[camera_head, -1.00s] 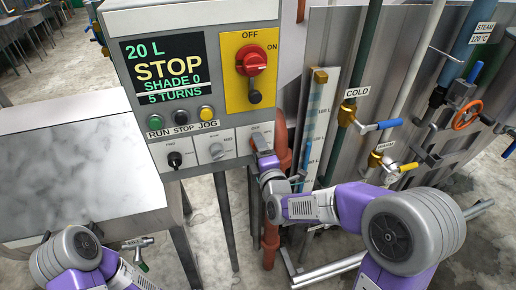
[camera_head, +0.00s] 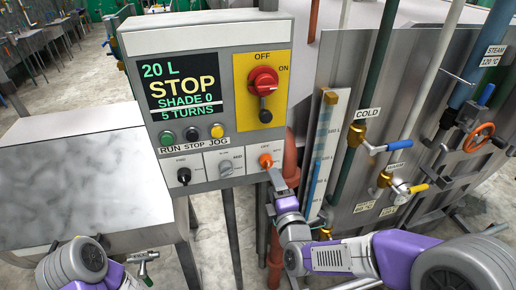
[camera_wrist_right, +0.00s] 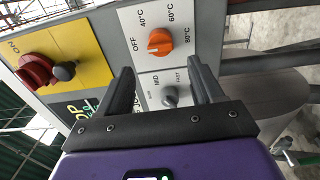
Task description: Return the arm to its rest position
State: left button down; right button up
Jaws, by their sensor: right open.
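My right gripper (camera_head: 274,178) is just below and in front of the orange knob (camera_head: 265,160) on the control panel (camera_head: 215,70). In the right wrist view the gripper (camera_wrist_right: 161,67) is open, its two dark fingers apart with nothing between them. The orange knob (camera_wrist_right: 159,42) shows beyond the fingertips, apart from them, with its temperature marks around it. A grey speed knob (camera_wrist_right: 170,96) shows between the fingers, on the panel behind. My right arm reaches in from the lower right. Part of my left arm shows at the lower left; its gripper is out of view.
The red main switch (camera_head: 263,82) sits on a yellow plate above. A sight tube (camera_head: 325,150), an orange-brown pipe (camera_head: 291,160) and valves with blue (camera_head: 399,148) and yellow (camera_head: 418,188) handles stand close to the right. A pale metal casing (camera_head: 80,170) fills the left.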

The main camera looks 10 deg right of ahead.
notch_tip(320, 180, down, 24)
jog(key=s+a+m+g+y, duration=0.1)
jog(key=s+a+m+g, duration=0.15)
jog(key=m+g, duration=0.55)
jog(key=s+a+f+m+g+y, duration=0.2)
jog(key=s+a+f+m+g, duration=0.1)
jog(key=s+f+m+g, duration=0.6)
jog(key=s+f+m, duration=0.4)
jog(key=s+f, duration=0.5)
jog(key=shift+s+a+y, duration=0.2)
jog(key=shift+y, duration=0.1)
